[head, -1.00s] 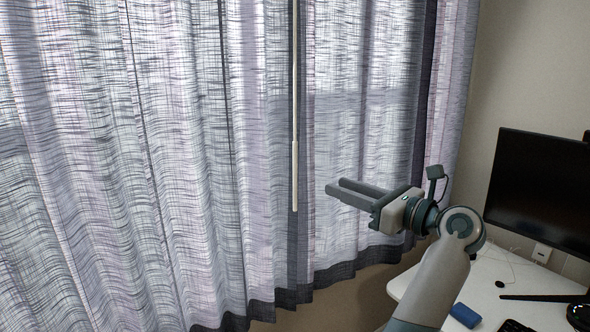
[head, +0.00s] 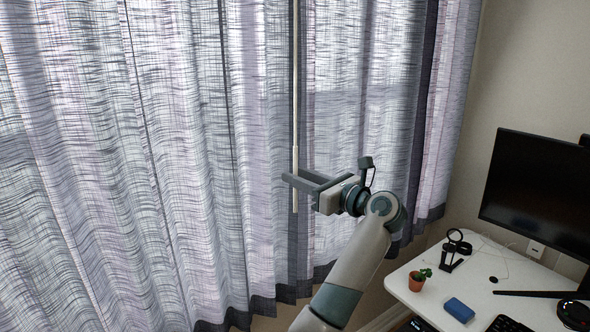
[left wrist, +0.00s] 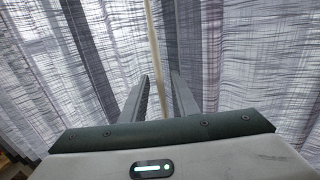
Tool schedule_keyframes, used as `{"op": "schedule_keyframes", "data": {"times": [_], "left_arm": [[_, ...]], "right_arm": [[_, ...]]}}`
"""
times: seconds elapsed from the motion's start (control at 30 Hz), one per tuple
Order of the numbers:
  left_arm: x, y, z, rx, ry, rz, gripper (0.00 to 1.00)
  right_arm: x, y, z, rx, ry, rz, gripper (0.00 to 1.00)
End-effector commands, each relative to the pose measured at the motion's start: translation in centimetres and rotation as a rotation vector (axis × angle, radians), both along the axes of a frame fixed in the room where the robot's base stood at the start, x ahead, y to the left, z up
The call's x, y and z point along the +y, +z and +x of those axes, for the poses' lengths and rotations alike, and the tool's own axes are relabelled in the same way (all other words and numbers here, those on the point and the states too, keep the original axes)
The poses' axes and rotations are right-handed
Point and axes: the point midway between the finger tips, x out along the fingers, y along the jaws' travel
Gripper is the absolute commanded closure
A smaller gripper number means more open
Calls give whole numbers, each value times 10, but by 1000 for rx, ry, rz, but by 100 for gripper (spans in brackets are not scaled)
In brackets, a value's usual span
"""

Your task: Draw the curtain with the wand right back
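The curtain (head: 180,150) is a grey, see-through woven cloth with dark seams and a dark hem, hanging across the window. The pale thin wand (head: 295,110) hangs straight down in front of it where two panels meet. My left gripper (head: 297,175) is open at the lower part of the wand. In the left wrist view its two fingers (left wrist: 160,92) point at the curtain, with the wand (left wrist: 154,50) showing in the gap between them. Neither finger is visibly closed on it. My right gripper is not in view.
A white desk (head: 490,282) stands at the right with a monitor (head: 535,195), a small potted plant (head: 417,281), a blue box (head: 459,310) and a black stand (head: 452,250). The space in front of the curtain left of the wand is clear.

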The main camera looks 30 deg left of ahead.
Motion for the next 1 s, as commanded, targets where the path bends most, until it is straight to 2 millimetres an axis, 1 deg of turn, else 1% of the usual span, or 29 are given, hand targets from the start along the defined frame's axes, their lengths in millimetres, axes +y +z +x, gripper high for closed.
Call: {"op": "schedule_keyframes", "data": {"times": [0.03, 0.1, 0.2, 0.5, 0.53, 0.63, 0.67, 1.0], "left_arm": [[5, 2, 1, 2, 1, 2, 73], [10, 1, 2, 2, 1, 1, 73], [14, 1, 3, 1, 0, 0, 73], [15, 0, 3, 0, 0, 0, 73], [15, 0, 3, 0, 0, 0, 75], [15, 0, 3, 0, 0, 0, 99], [15, 0, 3, 0, 0, 0, 100], [15, 0, 3, 0, 0, 0, 100]], "right_arm": [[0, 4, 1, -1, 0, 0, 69], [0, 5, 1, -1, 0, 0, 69], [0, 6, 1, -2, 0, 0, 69], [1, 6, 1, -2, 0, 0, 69], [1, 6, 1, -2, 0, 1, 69], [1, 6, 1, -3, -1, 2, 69], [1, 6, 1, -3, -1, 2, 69], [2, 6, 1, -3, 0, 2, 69]]}}
